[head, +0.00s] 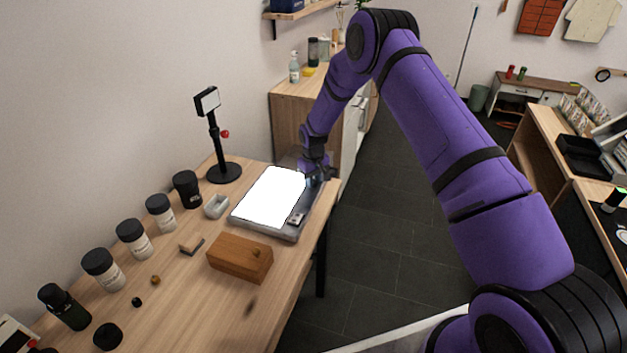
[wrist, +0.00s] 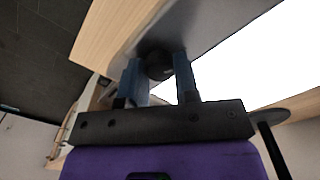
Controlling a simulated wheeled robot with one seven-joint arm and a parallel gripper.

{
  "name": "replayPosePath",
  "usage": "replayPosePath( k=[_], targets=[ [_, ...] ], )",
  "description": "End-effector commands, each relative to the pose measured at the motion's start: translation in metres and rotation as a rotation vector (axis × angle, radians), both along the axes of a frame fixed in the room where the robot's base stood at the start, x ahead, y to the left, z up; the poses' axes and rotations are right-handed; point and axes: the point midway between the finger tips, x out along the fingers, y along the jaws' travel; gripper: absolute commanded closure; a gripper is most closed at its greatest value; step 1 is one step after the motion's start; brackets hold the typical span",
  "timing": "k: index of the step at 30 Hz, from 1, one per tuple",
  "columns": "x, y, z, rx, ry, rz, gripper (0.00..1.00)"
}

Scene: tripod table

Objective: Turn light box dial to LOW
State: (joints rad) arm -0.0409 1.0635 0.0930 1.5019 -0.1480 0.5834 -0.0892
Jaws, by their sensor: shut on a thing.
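The light box (head: 268,197) lies on the wooden table, its white panel brightly lit. It also shows in the wrist view (wrist: 262,62), with its grey edge beside the panel. The dial (wrist: 158,64) is a dark round knob on the box's grey edge. My gripper (wrist: 160,72) is shut on the dial, with one blue finger at each side of it. In the head view my gripper (head: 318,178) is at the box's far right corner, and the dial is hidden there. No dial markings can be read.
A wooden box (head: 240,259) stands at the near side of the light box. A black stand (head: 222,171) with a small lit screen is behind it. Several black-lidded jars (head: 134,240) line the wall side. The table's right edge is close to my gripper, with open floor (head: 375,240) beyond.

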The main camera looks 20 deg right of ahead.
Motion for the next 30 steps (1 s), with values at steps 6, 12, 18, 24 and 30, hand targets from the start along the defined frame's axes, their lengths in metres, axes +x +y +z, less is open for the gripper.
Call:
replayPosePath(
  k=[6, 12, 18, 24, 30],
  targets=[
    [0.0009, -0.0007, 0.0006, 0.0, -0.002, 0.078, 0.94],
    [0.0009, -0.0003, 0.0006, 0.0, -0.002, 0.109, 0.94],
    [0.0009, -0.0002, 0.0007, 0.0, -0.002, 0.113, 0.94],
    [0.0009, -0.0002, 0.0007, 0.0, -0.002, 0.113, 0.69],
    [0.0005, -0.0002, 0.0004, -0.001, -0.001, 0.113, 0.45]
  ],
)
